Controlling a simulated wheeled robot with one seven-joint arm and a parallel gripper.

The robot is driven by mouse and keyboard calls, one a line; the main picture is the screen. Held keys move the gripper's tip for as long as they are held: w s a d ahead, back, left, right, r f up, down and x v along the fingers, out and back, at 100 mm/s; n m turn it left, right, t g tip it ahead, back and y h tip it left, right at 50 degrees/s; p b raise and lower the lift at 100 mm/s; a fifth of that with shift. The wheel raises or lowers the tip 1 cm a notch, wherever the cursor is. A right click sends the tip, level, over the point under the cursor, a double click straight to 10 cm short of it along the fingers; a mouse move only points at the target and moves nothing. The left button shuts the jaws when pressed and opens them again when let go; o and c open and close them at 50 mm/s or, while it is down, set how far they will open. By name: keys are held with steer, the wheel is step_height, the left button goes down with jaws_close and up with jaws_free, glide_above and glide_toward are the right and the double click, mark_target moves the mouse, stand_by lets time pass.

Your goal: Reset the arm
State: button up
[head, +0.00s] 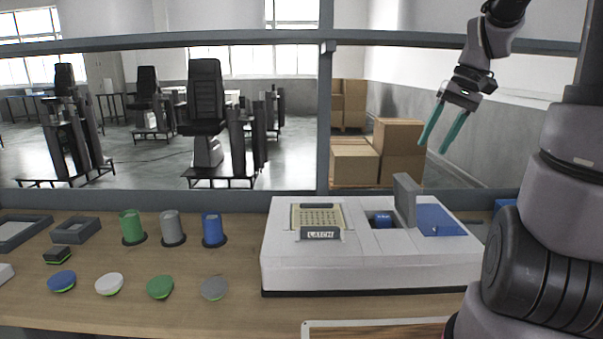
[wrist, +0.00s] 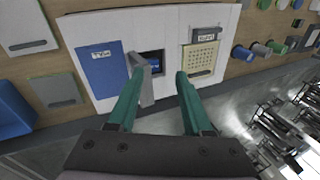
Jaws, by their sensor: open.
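My gripper (head: 443,128) has two green fingers and hangs in the air at the upper right of the head view, above and behind the white box. In the wrist view my gripper (wrist: 154,92) is open, with nothing between its fingers. The arm is raised and bent, with its lower links at the right edge of the head view. The white box (head: 375,262) on the bench is below and apart from the gripper.
The box has a beige grid panel labelled LATCH (head: 318,218), a blue item (head: 382,219) in an opening, an upright grey flap (head: 405,199) and a blue panel (head: 438,220). Green (head: 133,227), grey (head: 172,228) and blue (head: 213,229) cylinders stand left. A frame rail (head: 200,40) crosses above.

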steer(key=s+a+r+m+t+h, duration=0.1)
steer(key=s+a+r+t, duration=0.1)
steer(key=s, duration=0.3)
steer(key=s+a+r+m+t, duration=0.1)
steer(key=s+a+r+t, duration=0.2)
steer(key=s+r+t, duration=0.1)
steer(key=shift+s+a+r+m+h, duration=0.35)
steer(key=shift+s+r, duration=0.35)
steer(key=shift+s, duration=0.45)
steer(key=shift+d, duration=0.1)
